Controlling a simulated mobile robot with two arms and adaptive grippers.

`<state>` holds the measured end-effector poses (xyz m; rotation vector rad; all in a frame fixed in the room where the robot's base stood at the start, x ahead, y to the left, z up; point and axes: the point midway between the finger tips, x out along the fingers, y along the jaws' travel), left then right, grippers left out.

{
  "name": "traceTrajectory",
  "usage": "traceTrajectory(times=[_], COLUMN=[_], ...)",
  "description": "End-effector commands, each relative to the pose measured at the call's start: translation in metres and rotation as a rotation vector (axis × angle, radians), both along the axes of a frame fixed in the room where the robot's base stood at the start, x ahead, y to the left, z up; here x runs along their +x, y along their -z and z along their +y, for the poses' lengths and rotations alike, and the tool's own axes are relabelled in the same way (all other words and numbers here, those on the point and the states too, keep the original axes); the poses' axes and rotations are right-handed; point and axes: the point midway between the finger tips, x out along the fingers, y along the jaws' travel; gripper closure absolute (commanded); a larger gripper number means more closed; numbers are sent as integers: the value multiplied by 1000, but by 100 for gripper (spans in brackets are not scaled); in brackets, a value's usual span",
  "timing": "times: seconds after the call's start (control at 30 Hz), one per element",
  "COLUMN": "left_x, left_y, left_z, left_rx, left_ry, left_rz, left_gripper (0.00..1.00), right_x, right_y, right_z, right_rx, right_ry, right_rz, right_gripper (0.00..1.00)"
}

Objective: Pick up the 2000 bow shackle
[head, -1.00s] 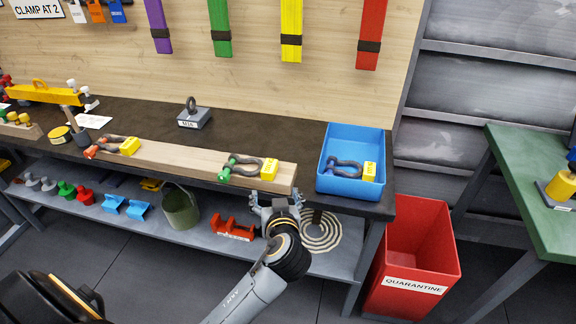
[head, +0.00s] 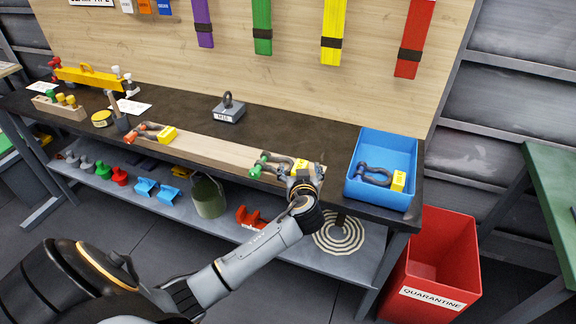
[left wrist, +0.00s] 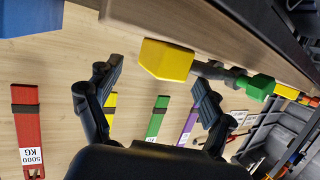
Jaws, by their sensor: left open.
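A dark bow shackle with a green pin (head: 257,169) and a yellow tag block (head: 300,165) lies on the wooden beam at the bench's front; its number is not readable. My left gripper (head: 306,179) is open and empty at the block's near side, partly covering it. The left wrist view shows the open fingers (left wrist: 154,90), the yellow block (left wrist: 166,60) just beyond them and the green pin (left wrist: 261,87). Another shackle with an orange pin (head: 136,135) lies further left on the beam. A third, with a blue pin (head: 375,178), lies in the blue bin.
The blue bin (head: 407,153) stands right of the beam (head: 215,151). A grey block with an eyebolt (head: 228,112) stands behind. A red quarantine bin (head: 440,250) is right of the bench. Slings hang above. The dark benchtop behind the beam is mostly clear.

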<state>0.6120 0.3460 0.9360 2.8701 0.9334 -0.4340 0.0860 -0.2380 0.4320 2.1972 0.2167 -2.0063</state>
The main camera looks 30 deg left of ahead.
Motion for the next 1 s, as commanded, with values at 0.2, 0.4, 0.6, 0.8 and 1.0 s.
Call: traceTrajectory(times=[0.2,0.4,0.6,0.8,1.0], left_x=[10,10,10,9,9], left_y=[4,4,4,6,8], left_z=[8,8,7,7,7], left_rx=[0,0,-1,-3,-6], left_ry=[-1,0,1,0,-1], left_rz=[0,0,1,3,7], left_gripper=[19,25,66,100,100], right_x=[1,1,1,1,1], right_y=[-2,-2,-2,-2,-2], right_z=[-1,0,0,2,5], right_rx=[-1,-1,0,3,5], right_ry=[1,0,0,0,0], right_rz=[-1,-1,-1,-1,-1], right_gripper=[46,46,46,46,46])
